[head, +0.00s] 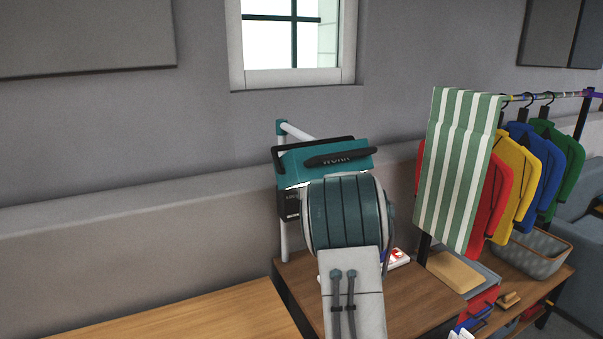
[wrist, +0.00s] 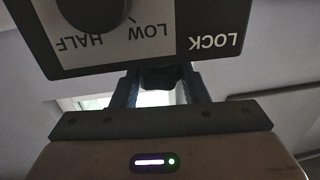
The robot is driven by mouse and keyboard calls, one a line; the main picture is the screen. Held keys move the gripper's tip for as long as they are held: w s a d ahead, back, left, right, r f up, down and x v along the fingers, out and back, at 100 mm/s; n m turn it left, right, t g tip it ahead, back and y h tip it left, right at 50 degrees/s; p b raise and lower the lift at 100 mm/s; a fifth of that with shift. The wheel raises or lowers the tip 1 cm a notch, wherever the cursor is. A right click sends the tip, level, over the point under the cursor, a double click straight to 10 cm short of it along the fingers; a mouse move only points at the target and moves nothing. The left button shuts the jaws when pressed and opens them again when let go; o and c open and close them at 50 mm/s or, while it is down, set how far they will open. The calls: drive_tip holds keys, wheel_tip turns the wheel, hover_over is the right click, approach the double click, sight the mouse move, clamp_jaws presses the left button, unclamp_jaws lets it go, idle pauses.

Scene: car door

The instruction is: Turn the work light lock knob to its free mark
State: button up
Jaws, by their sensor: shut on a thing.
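The teal work light (head: 330,158) with a black handle stands on a white post behind my arm in the head view. In the wrist view its control panel (wrist: 225,62) fills the top, with upside-down HALF, LOW and LOCK lettering. A round black dial (wrist: 95,12) sits by HALF and LOW. My gripper (wrist: 163,88) is just below the panel edge, shut on a dark piece, apparently the lock knob (wrist: 163,78), mostly hidden by the panel and fingers. No free mark is visible. In the head view my arm hides the gripper.
A wooden bench (head: 390,298) lies under the light. To the right are a striped green cloth (head: 455,170), a rail of coloured jackets (head: 515,185) and a grey basket (head: 535,252). The grey wall (head: 120,130) is behind; the left side is clear.

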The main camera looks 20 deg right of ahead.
drive_tip(key=shift+w+d+r+n+g+y+p, duration=0.1)
drive_tip(key=shift+n+g+y+p, duration=0.2)
drive_tip(key=shift+n+y+p, duration=0.85)
drive_tip(key=shift+y, duration=0.45)
drive_tip(key=o, duration=0.7)
drive_tip(key=shift+w, duration=0.1)
drive_tip(key=shift+s+d+f, duration=0.1)
drive_tip(key=shift+s+f, duration=0.1)
drive_tip(key=shift+s, duration=0.05)
drive_tip(key=b+v, duration=0.3)
drive_tip(key=v, duration=1)
drive_tip(key=shift+s, duration=0.2)
drive_tip(key=shift+r, duration=0.15)
